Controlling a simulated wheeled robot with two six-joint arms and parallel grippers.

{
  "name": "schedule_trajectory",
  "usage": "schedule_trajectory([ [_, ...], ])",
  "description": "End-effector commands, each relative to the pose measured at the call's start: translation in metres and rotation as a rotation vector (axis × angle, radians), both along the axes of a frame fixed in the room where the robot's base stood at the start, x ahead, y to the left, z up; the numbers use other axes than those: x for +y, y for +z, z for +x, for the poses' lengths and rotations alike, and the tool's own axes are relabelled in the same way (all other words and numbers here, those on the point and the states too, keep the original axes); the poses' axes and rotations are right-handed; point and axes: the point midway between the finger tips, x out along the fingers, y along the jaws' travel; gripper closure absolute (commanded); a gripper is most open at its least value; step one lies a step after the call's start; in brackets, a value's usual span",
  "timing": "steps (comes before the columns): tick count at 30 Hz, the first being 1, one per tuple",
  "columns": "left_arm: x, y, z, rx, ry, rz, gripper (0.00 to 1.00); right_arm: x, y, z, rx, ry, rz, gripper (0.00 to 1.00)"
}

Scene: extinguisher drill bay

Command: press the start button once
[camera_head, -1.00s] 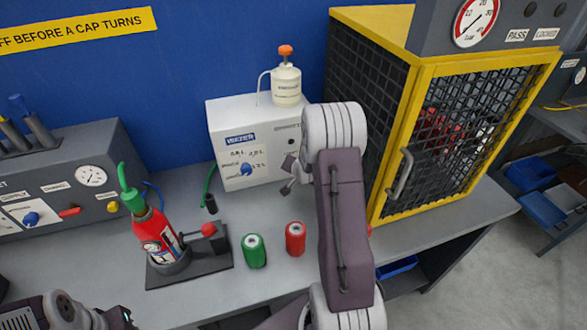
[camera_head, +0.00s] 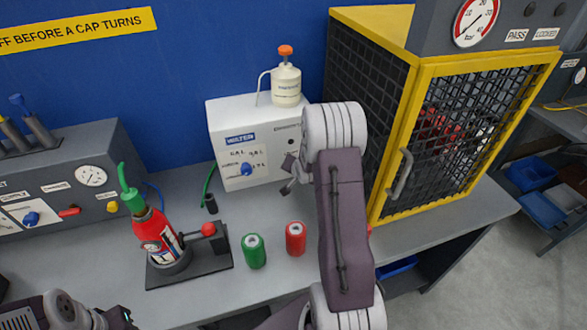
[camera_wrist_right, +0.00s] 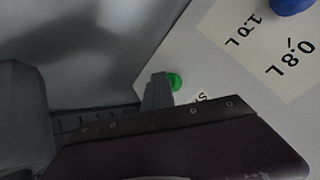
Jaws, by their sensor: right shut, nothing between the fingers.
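The green start button (camera_wrist_right: 175,81) shows in the right wrist view on the white machine's face, with a partly covered label beside it. In the head view the white machine (camera_head: 226,122) stands on the bench, and my right arm and gripper hide the button. My right gripper (camera_head: 287,188) is shut and empty at the machine's lower right front. In the wrist view its fingertips (camera_wrist_right: 158,80) overlap the left edge of the button; I cannot tell whether they touch it. My left gripper (camera_head: 122,317) is only partly in view at the bottom left, and its fingers cannot be made out.
A blue knob (camera_head: 247,170) is on the machine's front. A red extinguisher (camera_head: 155,236) stands in a black stand. A green can (camera_head: 254,252) and a red can (camera_head: 295,239) stand on the bench. A yellow-framed mesh cage (camera_head: 419,150) stands close on the right.

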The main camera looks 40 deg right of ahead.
Motion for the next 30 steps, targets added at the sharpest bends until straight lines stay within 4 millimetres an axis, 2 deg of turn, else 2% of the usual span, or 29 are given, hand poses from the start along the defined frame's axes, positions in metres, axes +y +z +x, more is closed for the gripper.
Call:
schedule_trajectory([
  [30,0.0,0.0026,0.0,0.0,0.0,0.0,0.64,-0.0029,0.0012,0.0094,-0.005,0.001,-0.002,1.0],
])
